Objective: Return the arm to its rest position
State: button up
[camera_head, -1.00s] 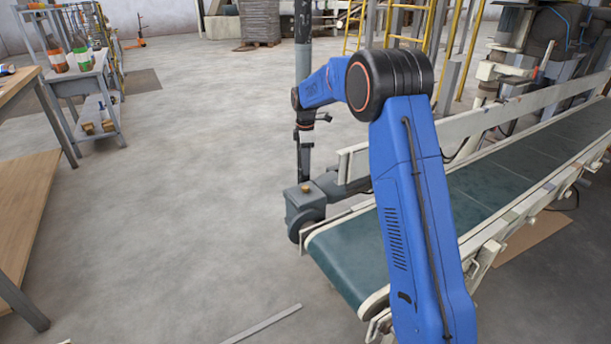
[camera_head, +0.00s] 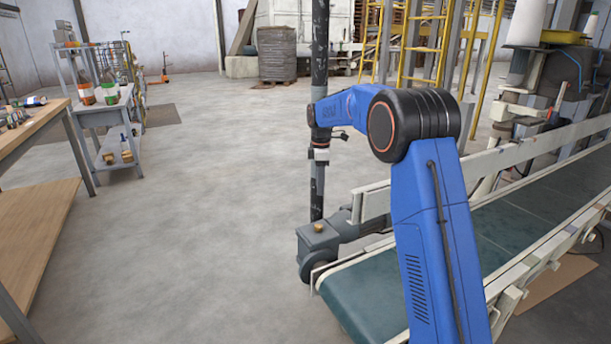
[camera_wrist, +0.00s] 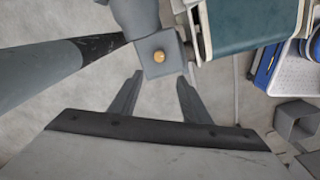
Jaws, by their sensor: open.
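My arm (camera_head: 436,215) rises blue and bent in the head view, its elbow high over the conveyor's near end. The forearm runs left, and the wrist hangs down in front of a dark post. My gripper (camera_wrist: 160,78) is open in the wrist view, with nothing between its two grey fingers. A grey gearbox (camera_wrist: 160,54) with a brass plug lies beyond the fingertips and looks apart from them. In the head view, the fingers are too small and dark against the post to make out.
The conveyor (camera_head: 372,299) with its green belt runs from front centre to the right. The dark post (camera_head: 320,60) stands close by the wrist. A wooden workbench (camera_head: 45,215) and a cart (camera_head: 105,110) with bottles are on the left. The floor between is clear.

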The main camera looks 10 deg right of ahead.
jog(key=s+d+r+m+t, duration=0.1)
jog(key=s+d+r+m, duration=0.2)
jog(key=s, duration=0.6)
jog(key=s+r+m+t, duration=0.15)
jog(key=s+r, duration=0.35)
jog(key=s, duration=0.5)
jog(key=s+d+r+m, duration=0.2)
jog(key=s+r+m, duration=0.2)
jog(key=s, duration=0.5)
jog(key=s+f+m, duration=0.2)
jog(key=s+f, duration=0.1)
jog(key=s, duration=0.6)
jog(key=s+d+f+m+t, duration=0.1)
jog(key=s+f+m, duration=0.1)
jog(key=s, duration=0.8)
jog(key=s+f+m+t, duration=0.1)
jog(key=s+f+m, duration=0.2)
jog(key=s, duration=0.6)
jog(key=shift+s+d+f+m, duration=0.3)
jog(key=shift+s+d+m, duration=0.1)
jog(key=shift+m, duration=0.15)
